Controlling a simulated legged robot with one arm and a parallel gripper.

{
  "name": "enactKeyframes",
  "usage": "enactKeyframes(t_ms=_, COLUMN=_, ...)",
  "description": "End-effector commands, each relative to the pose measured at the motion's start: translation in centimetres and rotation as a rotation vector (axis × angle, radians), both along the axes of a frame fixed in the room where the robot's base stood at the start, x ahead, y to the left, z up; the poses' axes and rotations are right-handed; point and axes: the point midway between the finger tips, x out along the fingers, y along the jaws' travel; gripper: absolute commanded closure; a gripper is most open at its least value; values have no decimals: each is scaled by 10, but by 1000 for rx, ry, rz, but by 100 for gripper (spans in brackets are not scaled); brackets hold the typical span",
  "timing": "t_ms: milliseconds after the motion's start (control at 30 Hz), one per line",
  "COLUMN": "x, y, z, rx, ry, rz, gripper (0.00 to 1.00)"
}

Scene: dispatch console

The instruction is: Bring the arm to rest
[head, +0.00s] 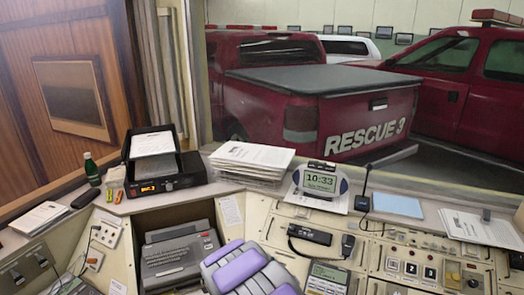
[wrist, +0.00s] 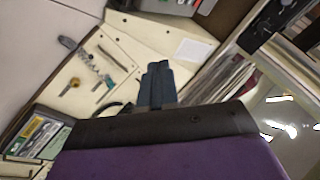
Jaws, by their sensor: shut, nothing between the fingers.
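My arm (head: 245,270), purple and light grey, shows at the bottom middle of the head view, in front of the console. It looks folded close to my body. The fingers of my gripper cannot be made out there. In the wrist view my gripper (wrist: 157,84) shows as dark blue-grey fingers, together and empty, beyond a dark edge and a purple cover. Behind the fingers is the cream console panel (wrist: 120,75), seen at a tilt. The fingers appear to touch nothing, but their distance from the panel is hard to tell.
The console holds a paper stack (head: 250,160), a clock display (head: 319,182), a desk microphone (head: 363,200), a black printer-like device (head: 155,165) and a green bottle (head: 91,168). A handset (head: 310,234) lies right of my arm. Red trucks (head: 310,95) stand beyond the window.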

Motion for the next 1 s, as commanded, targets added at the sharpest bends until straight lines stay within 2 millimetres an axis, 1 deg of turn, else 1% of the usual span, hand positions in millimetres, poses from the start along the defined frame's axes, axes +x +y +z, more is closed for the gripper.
enactKeyframes(t_ms=33, x=-4, y=-17, z=15, rx=-31, ry=24, rz=1, gripper=100)
enactKeyframes(t_ms=167, x=-25, y=-56, z=42, rx=-109, ry=111, rz=19, gripper=100)
enactKeyframes(t_ms=267, x=-47, y=-85, z=61, rx=-164, ry=180, rz=39, gripper=100)
enactKeyframes(t_ms=300, x=-57, y=-96, z=67, rx=-185, ry=213, rz=49, gripper=100)
enactKeyframes(t_ms=367, x=-73, y=-111, z=79, rx=-213, ry=250, rz=64, gripper=100)
enactKeyframes(t_ms=400, x=-84, y=-121, z=85, rx=-231, ry=282, rz=75, gripper=100)
enactKeyframes(t_ms=467, x=-103, y=-134, z=96, rx=-257, ry=326, rz=96, gripper=100)
enactKeyframes(t_ms=500, x=-116, y=-143, z=101, rx=-271, ry=355, rz=108, gripper=100)
enactKeyframes(t_ms=667, x=-174, y=-174, z=126, rx=-327, ry=471, rz=175, gripper=100)
enactKeyframes(t_ms=700, x=-190, y=-181, z=130, rx=-338, ry=502, rz=194, gripper=100)
enactKeyframes(t_ms=767, x=-215, y=-192, z=138, rx=-352, ry=547, rz=225, gripper=100)
enactKeyframes(t_ms=800, x=-232, y=-198, z=142, rx=-360, ry=574, rz=246, gripper=100)
enactKeyframes(t_ms=967, x=-302, y=-220, z=160, rx=-393, ry=684, rz=342, gripper=100)
enactKeyframes(t_ms=1000, x=-321, y=-224, z=163, rx=-398, ry=715, rz=368, gripper=100)
